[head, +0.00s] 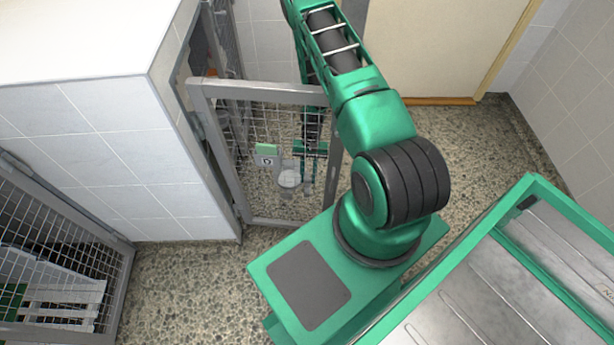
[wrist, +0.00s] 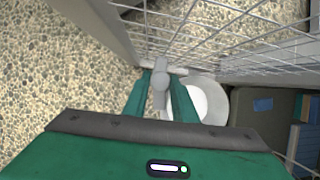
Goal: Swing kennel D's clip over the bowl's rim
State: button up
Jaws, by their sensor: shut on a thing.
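The kennel door (head: 265,90), a grey frame with wire mesh, stands swung out. A small green and white plate (head: 266,155) with a dark mark hangs on its mesh. A pale bowl (head: 290,179) sits low at the mesh; it shows white in the wrist view (wrist: 211,103), right of my fingers. The grey clip (wrist: 160,75) is by the lower mesh, its lever between my fingertips. My gripper (wrist: 160,100) is shut on this clip, left of the bowl. In the head view my gripper (head: 306,178) shows through the mesh. Whether the clip lies over the rim I cannot tell.
Another mesh door (head: 70,245) stands at lower left with a pale slatted thing (head: 62,297) behind it. A tiled wall block (head: 100,155) is left of the open door. Speckled floor (head: 185,290) is free in front. In the wrist view, a dark bin-like shape (wrist: 262,112) lies beyond the bowl.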

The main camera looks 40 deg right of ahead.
jog(key=n, duration=0.1)
jog(key=n+h, duration=0.1)
jog(key=n, duration=0.1)
jog(key=a+n, duration=0.1)
jog(key=shift+w+n+g, duration=0.25)
jog(key=shift+n+g, duration=0.15)
jog(key=n+h, duration=0.2)
jog(key=n, duration=0.2)
jog(key=shift+a, duration=0.15)
jog(key=shift+w, duration=0.1)
jog(key=o, duration=0.9)
jog(key=shift+o, duration=0.7)
jog(key=shift+d, duration=0.2)
jog(key=v, duration=1)
jog(key=shift+w+r, duration=0.2)
jog(key=shift+r, duration=0.15)
jog(key=shift+a, duration=0.15)
